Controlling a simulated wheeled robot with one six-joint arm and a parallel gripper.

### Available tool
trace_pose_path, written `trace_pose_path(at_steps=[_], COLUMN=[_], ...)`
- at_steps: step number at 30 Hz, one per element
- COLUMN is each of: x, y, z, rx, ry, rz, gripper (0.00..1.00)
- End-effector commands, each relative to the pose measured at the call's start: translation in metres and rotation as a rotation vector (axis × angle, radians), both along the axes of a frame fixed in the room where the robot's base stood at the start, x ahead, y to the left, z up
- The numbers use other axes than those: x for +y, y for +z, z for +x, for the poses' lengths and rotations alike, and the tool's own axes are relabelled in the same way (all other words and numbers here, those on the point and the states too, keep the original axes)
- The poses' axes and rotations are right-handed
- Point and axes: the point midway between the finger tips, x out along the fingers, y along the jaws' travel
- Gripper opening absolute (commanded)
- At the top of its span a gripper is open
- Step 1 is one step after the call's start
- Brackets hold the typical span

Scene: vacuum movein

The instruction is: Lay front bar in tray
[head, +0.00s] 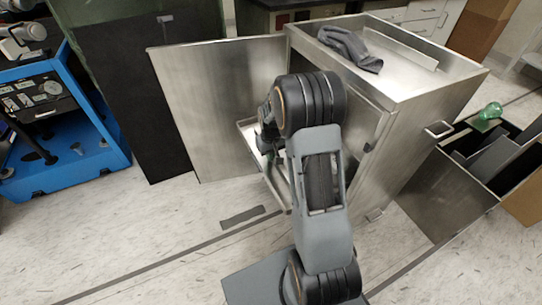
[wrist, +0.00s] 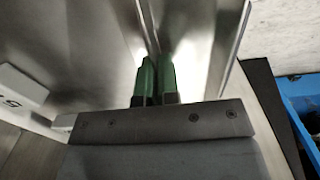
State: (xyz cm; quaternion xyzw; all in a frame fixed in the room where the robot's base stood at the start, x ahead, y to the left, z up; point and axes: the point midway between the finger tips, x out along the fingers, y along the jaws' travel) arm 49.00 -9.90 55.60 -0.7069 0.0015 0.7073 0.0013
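A metal tray (head: 278,186) sticks out of the open front of a steel cabinet. My gripper (head: 262,145) is low at the tray, largely hidden behind my own arm in the head view. In the wrist view the two green fingertips of my gripper (wrist: 158,72) are close together, with a narrow dark gap between them. A thin metal edge runs down towards this gap; I cannot tell whether it is between the fingers or behind them. White blocks (wrist: 22,84), one with dark marking, lie left of the fingers. I cannot pick out the front bar with certainty.
The cabinet door (head: 215,105) stands open to the left. A grey cloth (head: 350,48) and a raised strip (head: 400,48) are on the cabinet top (head: 440,80). A blue bin (head: 75,165) is at left. An open box (head: 445,195) with a green object (head: 490,111) stands right.

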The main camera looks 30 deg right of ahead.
Motion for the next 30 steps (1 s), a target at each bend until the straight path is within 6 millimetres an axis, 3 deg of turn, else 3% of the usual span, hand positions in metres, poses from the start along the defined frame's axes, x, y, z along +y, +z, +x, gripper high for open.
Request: trace_pose_path(at_steps=[8,9,16,24,30], x=[0.0,0.0,0.0,0.0,0.0], y=[-0.003,-0.002,-0.002,0.0,0.027], z=[0.0,0.0,0.0,0.0,0.001], rx=[-0.001,0.0,0.0,-0.001,-0.003], ry=[0.0,0.0,0.0,0.0,0.0], rz=[0.0,0.0,0.0,0.0,-0.001], gripper=[0.0,0.07,0.28,0.28,0.28])
